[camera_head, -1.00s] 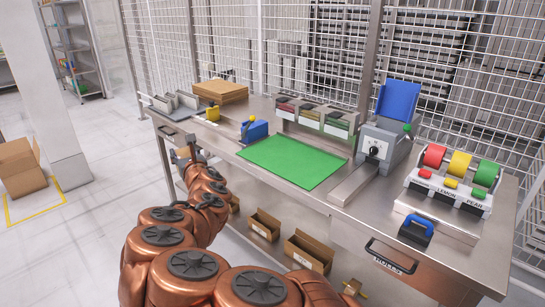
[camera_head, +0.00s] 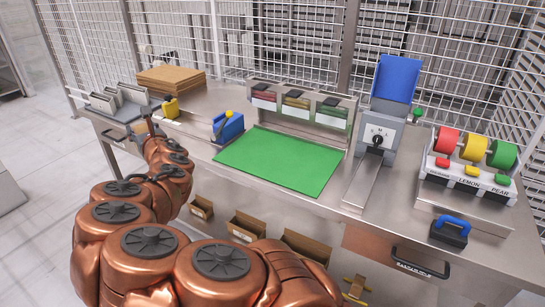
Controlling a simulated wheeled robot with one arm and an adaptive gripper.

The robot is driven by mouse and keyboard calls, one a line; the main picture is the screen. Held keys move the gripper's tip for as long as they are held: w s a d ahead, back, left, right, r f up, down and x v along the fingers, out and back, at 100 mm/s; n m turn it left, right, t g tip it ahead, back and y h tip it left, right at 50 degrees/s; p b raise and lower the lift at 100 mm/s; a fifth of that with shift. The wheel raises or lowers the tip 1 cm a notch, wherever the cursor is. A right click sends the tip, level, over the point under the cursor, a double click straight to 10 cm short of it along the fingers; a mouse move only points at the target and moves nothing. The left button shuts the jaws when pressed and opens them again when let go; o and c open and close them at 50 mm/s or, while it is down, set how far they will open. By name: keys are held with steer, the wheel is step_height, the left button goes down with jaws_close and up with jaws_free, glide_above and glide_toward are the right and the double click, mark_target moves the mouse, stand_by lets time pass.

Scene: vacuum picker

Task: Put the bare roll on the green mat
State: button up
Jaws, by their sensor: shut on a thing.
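The green mat (camera_head: 280,160) lies flat and empty on the steel bench. My gripper (camera_head: 150,126) is at the left part of the bench, left of the mat and the blue dispenser. It is small and mostly hidden behind my copper arm. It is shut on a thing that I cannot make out. I cannot pick out a bare roll for certain anywhere. Red (camera_head: 447,141), yellow (camera_head: 473,148) and green (camera_head: 502,154) rolls sit on the label dispenser at the right.
A blue dispenser (camera_head: 228,127) stands between gripper and mat. A yellow item (camera_head: 170,108), grey dividers (camera_head: 118,102) and stacked cardboard (camera_head: 171,80) are at the left. A grey machine (camera_head: 380,135) and blue-handled tool (camera_head: 450,231) are right of the mat. Wire fence stands behind.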

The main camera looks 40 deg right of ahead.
steer(key=s+d+m+h+b, duration=0.25)
steer(key=s+d+b, duration=0.35)
steer(key=d, duration=0.6)
steer(key=s+d+f+m+g+h+b, duration=0.2)
steer(key=s+d+f+h+b, duration=0.15)
steer(key=s+d+b, duration=0.65)
steer(key=s+d+f+m+g+h+b, duration=0.1)
steer(key=s+d+f+m+h+b, duration=0.2)
steer(key=s+d, duration=0.75)
steer(key=shift+n, duration=0.55)
steer(key=shift+w+d+f+p, duration=0.95)
steer(key=shift+w+d+p, duration=0.35)
steer(key=shift+p, duration=1.1)
steer(key=shift+w+d+f+p, duration=0.95)
steer(key=shift+w+d+p, duration=0.3)
steer(key=shift+p, duration=1.2)
steer(key=shift+w+d+f+p, duration=0.95)
steer(key=shift+w+d+p, duration=0.3)
steer(key=shift+p, duration=1.15)
steer(key=shift+s+d+f+b, duration=0.1)
steer(key=shift+f+b, duration=0.1)
steer(key=shift+b, duration=0.1)
